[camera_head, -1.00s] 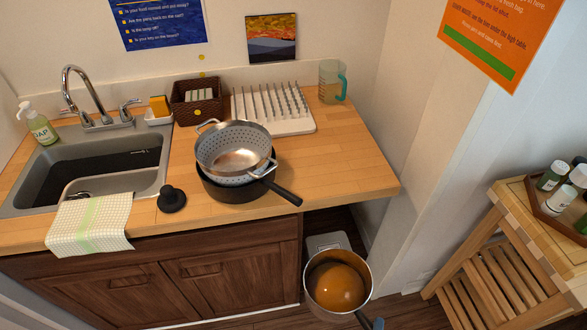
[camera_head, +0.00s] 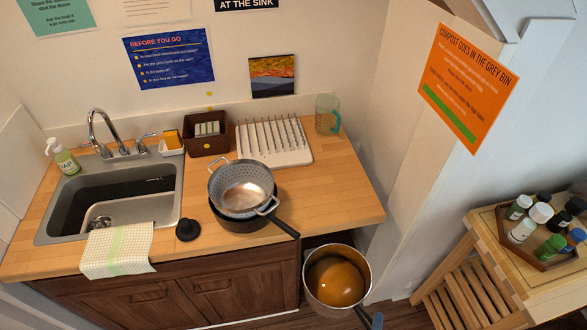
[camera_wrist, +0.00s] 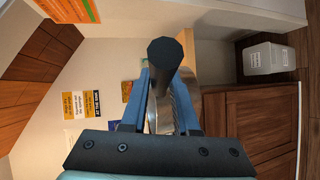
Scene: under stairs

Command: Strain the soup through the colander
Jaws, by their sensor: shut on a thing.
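A silver saucepan (camera_head: 312,292) of orange-brown soup (camera_head: 337,280) is held in front of the counter, right of the cabinet doors and apart from the colander. My gripper (camera_head: 376,321) shows only as a blue fingertip at the bottom edge. In the wrist view my gripper (camera_wrist: 163,105) has its blue fingers shut on the pan's dark handle (camera_wrist: 165,54). The metal colander (camera_head: 228,178) with two loop handles sits in the mouth of a black pot (camera_head: 236,224) on the counter. The pot's long handle points to the lower right. Its inside is hidden by the colander.
A sink (camera_head: 110,200) with a towel (camera_head: 117,249) is at left. A black knob-like lid (camera_head: 188,230), drying rack (camera_head: 272,143), basket (camera_head: 206,133) and measuring jug (camera_head: 327,113) are on the counter (camera_head: 335,195). A wooden cart (camera_head: 490,255) with bottles stands right.

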